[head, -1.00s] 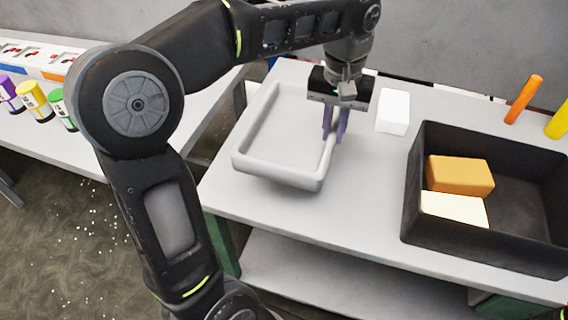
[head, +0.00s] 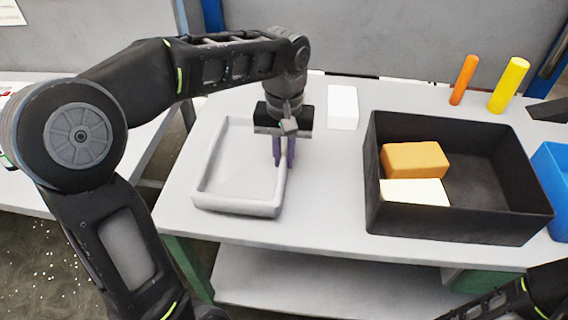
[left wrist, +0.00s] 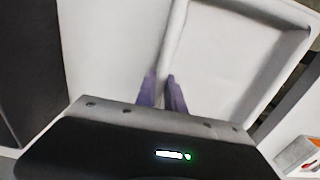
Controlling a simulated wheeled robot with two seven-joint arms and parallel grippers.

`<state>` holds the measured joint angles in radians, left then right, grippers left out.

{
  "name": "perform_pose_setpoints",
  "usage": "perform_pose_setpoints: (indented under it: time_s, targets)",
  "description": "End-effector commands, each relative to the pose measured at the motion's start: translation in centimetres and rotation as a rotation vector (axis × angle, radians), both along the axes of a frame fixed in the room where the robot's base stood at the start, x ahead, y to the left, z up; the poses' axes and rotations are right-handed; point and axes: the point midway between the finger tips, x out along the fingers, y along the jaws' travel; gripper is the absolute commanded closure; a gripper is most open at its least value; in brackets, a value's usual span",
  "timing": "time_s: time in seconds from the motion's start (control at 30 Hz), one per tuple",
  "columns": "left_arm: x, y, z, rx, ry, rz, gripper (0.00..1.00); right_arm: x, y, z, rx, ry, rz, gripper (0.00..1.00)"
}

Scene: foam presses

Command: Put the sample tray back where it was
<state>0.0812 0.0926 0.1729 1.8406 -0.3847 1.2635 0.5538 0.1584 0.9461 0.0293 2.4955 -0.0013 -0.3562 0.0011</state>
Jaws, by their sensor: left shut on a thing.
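The sample tray (head: 236,206) is a shallow, light grey, rectangular tray with a raised rim. In the head view it is over the left end of the grey table; whether it rests on the top or hangs just above it, I cannot tell. My left gripper (head: 283,160) points down at the tray's right side, its purple fingers shut on the rim. The left wrist view shows the fingers (left wrist: 162,92) on either side of the tray's wall (left wrist: 172,45). The tray is empty. My right gripper is out of view; only part of my right arm shows at the lower right.
A black bin (head: 460,222) with an orange block (head: 414,160) and a cream block (head: 414,192) stands right of the tray. A white block (head: 343,107) lies behind. Orange (head: 463,80) and yellow (head: 509,85) cylinders stand at the back right. A blue container (head: 556,185) is at the right edge.

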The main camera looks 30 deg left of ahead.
Motion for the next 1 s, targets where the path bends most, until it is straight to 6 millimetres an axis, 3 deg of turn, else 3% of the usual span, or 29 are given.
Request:
perform_pose_setpoints:
  time_s: [0.2, 0.6, 0.63, 0.87, 1.0]
  targets:
    - [0.0, 0.1, -2.7, 0.001, 0.001, 0.001, 1.0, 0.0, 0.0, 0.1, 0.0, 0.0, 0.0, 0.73]
    - [0.0, 0.0, -3.3, 0.0, 0.0, 0.0, 1.0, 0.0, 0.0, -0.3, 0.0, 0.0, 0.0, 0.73]
    - [0.0, 0.0, -3.2, 0.0, 0.0, 0.0, 0.84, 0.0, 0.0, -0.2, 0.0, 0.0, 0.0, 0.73]
    - [0.0, 0.0, -3.1, 0.0, 0.0, 0.0, 0.65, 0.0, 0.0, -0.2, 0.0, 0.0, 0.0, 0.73]
    - [0.0, 0.0, -3.1, 0.0, 0.0, 0.0, 0.65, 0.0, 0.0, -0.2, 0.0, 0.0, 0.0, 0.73]
